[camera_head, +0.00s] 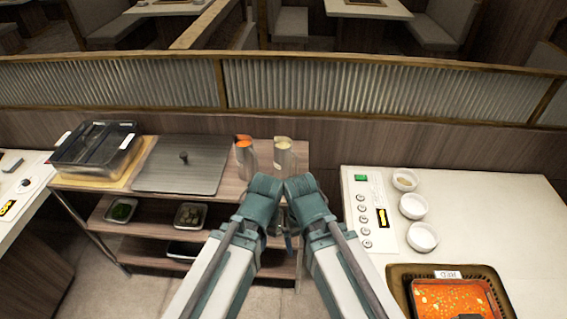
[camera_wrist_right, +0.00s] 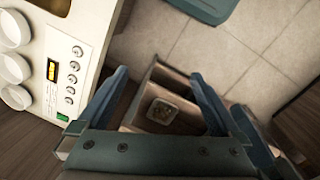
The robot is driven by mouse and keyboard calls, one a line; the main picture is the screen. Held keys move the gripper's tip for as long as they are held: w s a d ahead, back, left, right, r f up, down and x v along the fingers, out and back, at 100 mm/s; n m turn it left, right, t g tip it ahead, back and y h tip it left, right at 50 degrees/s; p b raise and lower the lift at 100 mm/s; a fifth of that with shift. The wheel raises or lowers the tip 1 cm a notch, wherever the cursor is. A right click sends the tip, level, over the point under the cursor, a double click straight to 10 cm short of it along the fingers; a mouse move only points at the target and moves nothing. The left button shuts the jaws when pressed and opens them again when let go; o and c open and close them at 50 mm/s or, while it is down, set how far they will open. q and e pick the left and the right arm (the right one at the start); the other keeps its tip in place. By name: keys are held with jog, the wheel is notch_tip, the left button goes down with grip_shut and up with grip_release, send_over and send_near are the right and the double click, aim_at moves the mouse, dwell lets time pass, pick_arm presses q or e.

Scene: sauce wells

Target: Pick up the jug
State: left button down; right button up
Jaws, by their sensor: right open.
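Two metal jugs stand upright at the back right of the wooden cart top: one with orange sauce (camera_head: 245,160) and, to its right, one with pale cream sauce (camera_head: 284,158). Both are apart from my grippers. My arms meet in front of the cart in the head view, their wrists nearer to me than the jugs. My right gripper (camera_wrist_right: 160,75) is open and empty in the right wrist view, pointing down over the cart's shelves. In the head view its fingers are mostly hidden by the wrists. My left gripper's fingers are hidden too.
Left of the jugs are a grey lid (camera_head: 185,165) and a clear-walled bin (camera_head: 97,150). Lower shelves (camera_head: 150,215) hold small food containers. The right counter (camera_head: 480,210) carries white bowls (camera_head: 413,206), a control panel and a tray of red soup (camera_head: 455,298). A ribbed partition stands behind.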

jog(key=shift+w+r, duration=0.2)
jog(key=shift+w, duration=0.1)
jog(key=c, duration=0.4)
jog(key=w+r+n+p, duration=0.1)
jog(key=w, duration=0.1)
jog(key=w+r+n+p, duration=0.1)
jog(key=w+n, duration=0.1)
jog(key=shift+w+r+p, duration=0.1)
jog(key=shift+r+p, duration=0.1)
jog(key=shift+p, duration=0.2)
jog(key=c, duration=0.4)
jog(key=w+a+r+n+t+h+p, duration=0.15)
jog(key=w+r+n+p, duration=0.25)
jog(key=w+n, duration=0.7)
jog(key=w+a+r+n+t+p, duration=0.25)
jog(key=w+r+n, duration=0.25)
jog(key=w+n, duration=0.6)
jog(key=b, duration=0.7)
send_over(287, 164)
jog(key=s+d, duration=0.3)
jog(key=s, duration=0.1)
jog(key=f, duration=0.8)
jog(key=shift+w+a+f, duration=0.15)
jog(key=shift+a, duration=0.05)
jog(key=shift+f, duration=0.1)
